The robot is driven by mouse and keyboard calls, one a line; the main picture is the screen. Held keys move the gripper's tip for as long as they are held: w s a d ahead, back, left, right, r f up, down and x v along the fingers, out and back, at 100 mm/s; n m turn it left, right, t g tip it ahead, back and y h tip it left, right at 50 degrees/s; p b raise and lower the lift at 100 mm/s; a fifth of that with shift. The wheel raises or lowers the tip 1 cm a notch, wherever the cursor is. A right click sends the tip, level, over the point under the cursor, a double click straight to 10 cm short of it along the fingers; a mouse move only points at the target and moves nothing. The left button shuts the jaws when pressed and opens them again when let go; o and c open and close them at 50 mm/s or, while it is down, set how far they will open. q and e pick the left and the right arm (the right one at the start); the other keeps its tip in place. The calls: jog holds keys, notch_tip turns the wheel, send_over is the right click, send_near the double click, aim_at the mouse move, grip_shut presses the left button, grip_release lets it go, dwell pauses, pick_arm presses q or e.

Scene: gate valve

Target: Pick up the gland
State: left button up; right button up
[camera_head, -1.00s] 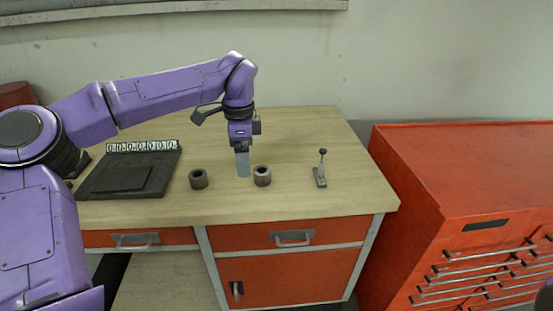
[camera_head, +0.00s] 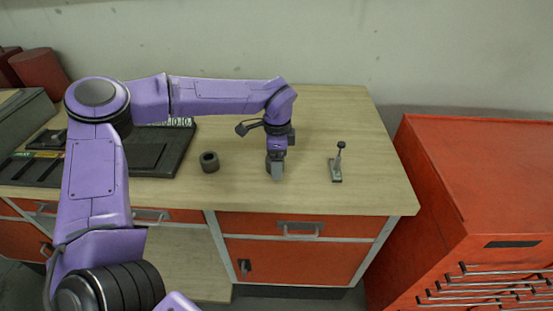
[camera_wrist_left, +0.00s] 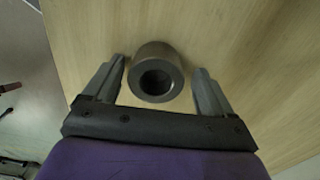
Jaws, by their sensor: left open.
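A dark grey hollow cylinder (camera_wrist_left: 159,70), which appears to be the gland, stands on the wooden table in the left wrist view, its round bore facing the camera. My left gripper (camera_wrist_left: 159,76) is open, with one finger on each side of it and small gaps showing; it is not gripped. In the head view my left gripper (camera_head: 276,171) points down close to the tabletop and hides this cylinder. A second similar cylinder (camera_head: 209,162) stands to its left; I cannot tell by look alone which is named the gland. My right gripper is out of view.
A small stand with a ball-topped lever (camera_head: 336,167) is right of the gripper on the wooden table (camera_head: 345,110). A dark tray (camera_head: 165,150) lies to the left. A red tool cabinet (camera_head: 480,180) stands beyond the table's right edge.

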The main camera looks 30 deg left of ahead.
pick_arm(q)
jog(key=shift+s+r, duration=0.1)
jog(key=shift+s, duration=0.4)
jog(key=c, duration=1.3)
jog(key=shift+w, duration=0.2)
jog(key=shift+c, duration=1.3)
jog(key=shift+r, duration=0.1)
